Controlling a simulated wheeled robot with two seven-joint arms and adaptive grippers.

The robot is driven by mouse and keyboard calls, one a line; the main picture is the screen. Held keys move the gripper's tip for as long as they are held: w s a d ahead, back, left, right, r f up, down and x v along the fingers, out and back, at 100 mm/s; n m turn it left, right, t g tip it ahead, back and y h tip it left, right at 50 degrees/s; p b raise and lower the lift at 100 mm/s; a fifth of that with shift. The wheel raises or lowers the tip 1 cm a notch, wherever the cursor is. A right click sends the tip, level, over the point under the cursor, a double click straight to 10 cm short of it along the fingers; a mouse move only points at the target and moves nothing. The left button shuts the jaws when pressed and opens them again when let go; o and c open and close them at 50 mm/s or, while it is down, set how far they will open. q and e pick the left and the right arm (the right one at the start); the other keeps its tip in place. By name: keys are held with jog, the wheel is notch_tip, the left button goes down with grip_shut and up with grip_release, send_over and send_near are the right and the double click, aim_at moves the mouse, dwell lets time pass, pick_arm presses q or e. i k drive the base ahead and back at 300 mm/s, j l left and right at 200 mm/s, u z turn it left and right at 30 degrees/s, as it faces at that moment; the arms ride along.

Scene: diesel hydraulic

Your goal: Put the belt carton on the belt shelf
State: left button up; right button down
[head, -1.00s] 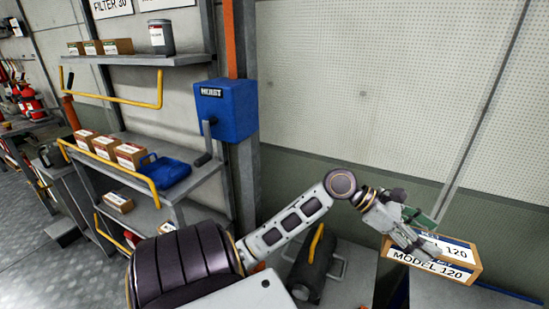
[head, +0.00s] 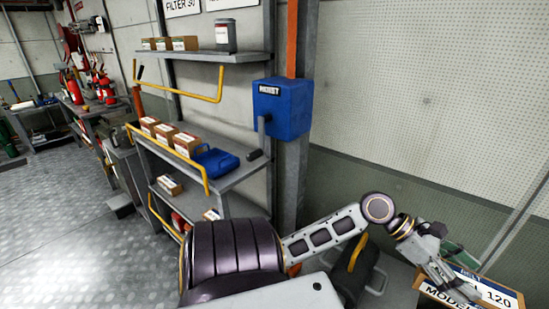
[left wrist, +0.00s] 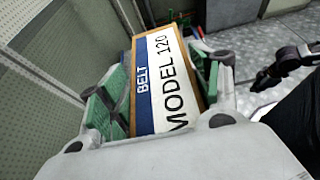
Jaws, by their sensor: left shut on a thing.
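The belt carton (head: 502,299) is a brown box with a white and blue label at the lower right of the head view. In the left wrist view the carton (left wrist: 168,80) reads "BELT MODEL 120". My left gripper (head: 453,277) is shut on it, with green-padded fingers on both sides. A dark jointed part (left wrist: 288,62) at the right of the left wrist view may be my right gripper; its jaws are unclear. A shelf rack stands left of my left arm, with a middle shelf (head: 235,178) and an upper shelf (head: 245,57). I cannot tell which is the belt shelf.
Small cartons (head: 187,144) and a blue jug (head: 215,160) occupy the middle shelf. A blue box (head: 282,108) is mounted beside the rack's post. A dark canister (head: 352,272) stands below my left arm. Floor is open at left.

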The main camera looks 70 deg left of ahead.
aim_at(196, 200)
jog(key=k+j+u, duration=0.1)
jog(key=k+u, duration=0.15)
jog(key=k+j+u, duration=0.4)
jog(key=j, duration=0.25)
jog(key=k+j+u, duration=0.25)
jog(key=j, duration=0.25)
jog(key=j+u, duration=0.2)
jog(key=j, duration=0.3)
jog(key=j+u, duration=0.25)
jog(key=j, duration=0.25)
